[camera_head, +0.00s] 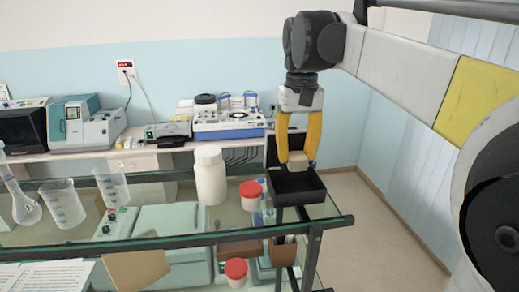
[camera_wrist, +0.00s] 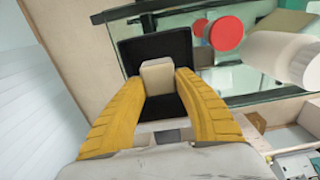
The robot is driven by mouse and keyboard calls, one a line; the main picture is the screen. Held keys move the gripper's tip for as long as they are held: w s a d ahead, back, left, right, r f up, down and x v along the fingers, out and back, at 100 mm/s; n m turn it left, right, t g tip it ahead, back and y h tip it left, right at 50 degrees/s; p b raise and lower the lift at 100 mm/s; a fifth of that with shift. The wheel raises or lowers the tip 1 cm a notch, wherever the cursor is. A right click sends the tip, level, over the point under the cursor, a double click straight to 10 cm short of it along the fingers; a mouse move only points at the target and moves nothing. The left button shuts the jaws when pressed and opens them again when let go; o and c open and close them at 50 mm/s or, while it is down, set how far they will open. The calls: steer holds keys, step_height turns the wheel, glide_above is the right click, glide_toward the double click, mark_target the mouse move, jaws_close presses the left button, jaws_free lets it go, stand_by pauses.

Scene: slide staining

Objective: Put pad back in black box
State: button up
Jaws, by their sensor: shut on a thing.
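The pad (camera_head: 297,160) is a small beige block. My gripper (camera_head: 298,157) has yellow fingers pointing down and is shut on the pad. The black box (camera_head: 314,196) is an open tray at the right end of the glass shelf, below my gripper. In the wrist view the pad (camera_wrist: 157,74) sits between the yellow fingertips (camera_wrist: 157,82), with the black box (camera_wrist: 155,48) behind it. The pad appears above or just within the box opening; I cannot tell whether it touches the box floor.
A red-capped jar (camera_head: 251,194) stands just left of the box, and a white bottle (camera_head: 210,177) beyond it. Beakers (camera_head: 62,203) stand farther left on the glass shelf (camera_head: 160,222). Open floor (camera_head: 375,225) lies to the right. Lab machines stand on the back bench.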

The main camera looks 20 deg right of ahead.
mark_target(295, 169)
steer(key=shift+s+f, duration=0.25)
steer(key=shift+f, duration=0.2)
steer(key=shift+f+b, duration=0.4)
steer(key=shift+b, duration=0.15)
steer(key=f, duration=0.1)
steer(key=f+b, duration=0.1)
steer(key=shift+w+f, duration=0.25)
steer(key=shift+f, duration=0.05)
steer(key=shift+s+f+b, duration=0.1)
steer(key=shift+f+b, duration=0.35)
steer(key=shift+b, duration=0.05)
steer(key=o, duration=1.3)
steer(key=shift+c, duration=0.2)
